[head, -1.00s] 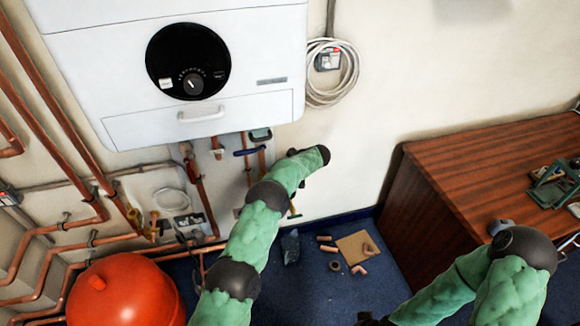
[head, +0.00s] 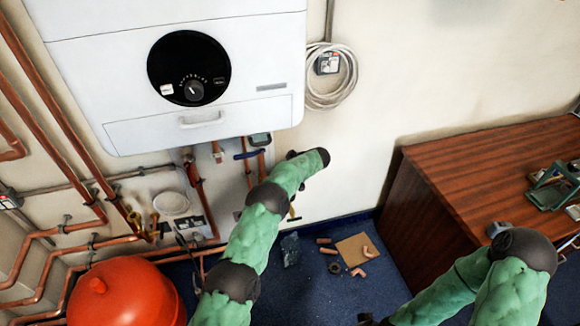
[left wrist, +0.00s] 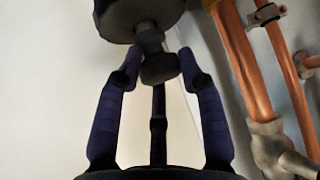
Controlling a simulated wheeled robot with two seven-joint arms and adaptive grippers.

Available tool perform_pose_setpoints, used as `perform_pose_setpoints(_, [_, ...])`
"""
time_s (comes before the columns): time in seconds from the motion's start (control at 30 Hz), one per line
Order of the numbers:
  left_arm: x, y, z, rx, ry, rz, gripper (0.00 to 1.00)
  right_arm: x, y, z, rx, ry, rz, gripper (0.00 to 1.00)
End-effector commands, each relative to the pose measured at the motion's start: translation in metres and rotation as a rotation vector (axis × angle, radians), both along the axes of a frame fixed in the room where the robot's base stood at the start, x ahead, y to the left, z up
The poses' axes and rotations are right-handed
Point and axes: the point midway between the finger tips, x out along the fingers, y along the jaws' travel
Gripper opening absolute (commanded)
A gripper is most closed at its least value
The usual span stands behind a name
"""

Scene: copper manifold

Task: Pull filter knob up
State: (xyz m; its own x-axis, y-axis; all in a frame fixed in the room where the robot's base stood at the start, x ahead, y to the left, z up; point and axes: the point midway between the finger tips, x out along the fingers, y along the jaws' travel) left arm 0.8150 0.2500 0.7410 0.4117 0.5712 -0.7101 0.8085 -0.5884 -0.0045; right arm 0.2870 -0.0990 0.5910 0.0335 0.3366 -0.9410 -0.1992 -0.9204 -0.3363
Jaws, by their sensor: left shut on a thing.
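The filter is a dark, rounded body (left wrist: 138,14) at the top of the left wrist view. A short neck and a dark filter knob (left wrist: 158,68) hang below it. My left gripper (left wrist: 156,78) has its dark purple fingers closed around the knob from below, with the third finger behind. In the head view my left arm reaches up in front of the wall under the boiler, and its wrist hides the knob and most of the gripper. My right arm is at the lower right of the head view, and its gripper cannot be made out.
The white boiler (head: 110,85) hangs above left. Copper pipes (left wrist: 240,50) run close to the right of the gripper. A red tank (head: 125,295) stands at lower left. A wooden desk (head: 470,170) is at right. Small parts and cardboard (head: 350,248) lie on the blue floor.

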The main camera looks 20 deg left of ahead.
Motion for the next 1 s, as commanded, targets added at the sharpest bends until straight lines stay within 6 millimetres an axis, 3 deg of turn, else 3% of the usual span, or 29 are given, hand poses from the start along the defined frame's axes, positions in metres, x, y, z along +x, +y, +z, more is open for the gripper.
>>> perform_pose_setpoints(0.03, [0.004, 0.004, 0.018, 0.003, -0.014, 0.003, 0.00, 0.000, 0.000, 0.010, 0.000, 0.000, 0.000, 0.40])
perform_pose_setpoints(0.53, [0.005, 0.006, 0.078, 0.004, -0.021, 0.004, 0.00, 0.000, 0.000, 0.069, 0.000, 0.000, 0.000, 0.40])
perform_pose_setpoints(0.97, [0.006, 0.007, 0.084, 0.004, -0.023, 0.005, 0.00, 0.000, 0.000, 0.073, 0.000, 0.000, 0.000, 0.40])
perform_pose_setpoints(1.0, [0.006, 0.007, 0.084, 0.004, -0.023, 0.005, 0.44, 0.000, 0.000, 0.073, 0.000, 0.000, 0.000, 0.40])
